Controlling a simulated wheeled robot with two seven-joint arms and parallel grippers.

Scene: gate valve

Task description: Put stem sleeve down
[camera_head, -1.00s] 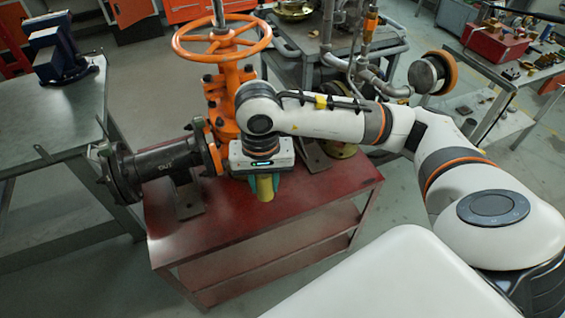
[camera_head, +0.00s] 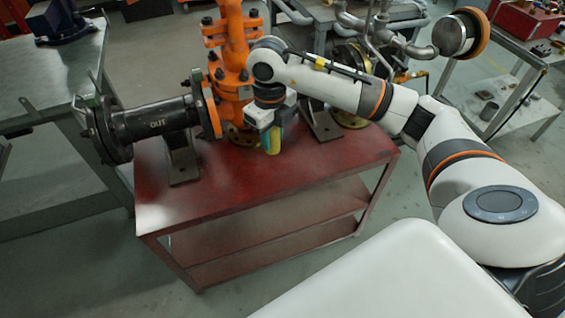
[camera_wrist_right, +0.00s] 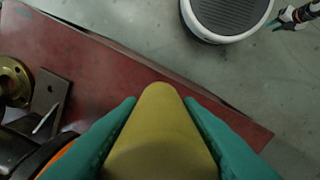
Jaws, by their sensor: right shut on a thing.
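The stem sleeve (camera_head: 273,141) is a yellow, brass-coloured cylinder, upright in my right gripper (camera_head: 270,146). In the right wrist view the sleeve (camera_wrist_right: 160,130) fills the space between the two green fingers of the gripper (camera_wrist_right: 160,125), which are shut on it. The gripper is over the red table (camera_head: 215,190), in front of the orange valve body (camera_head: 232,60). I cannot tell whether the sleeve's lower end touches the tabletop.
A dark pipe marked OUT (camera_head: 155,123) lies left of the valve on a support (camera_head: 182,160). Another support bracket (camera_head: 322,122) stands to the right. The front of the red tabletop is clear. A grey workbench (camera_head: 40,90) stands at the left.

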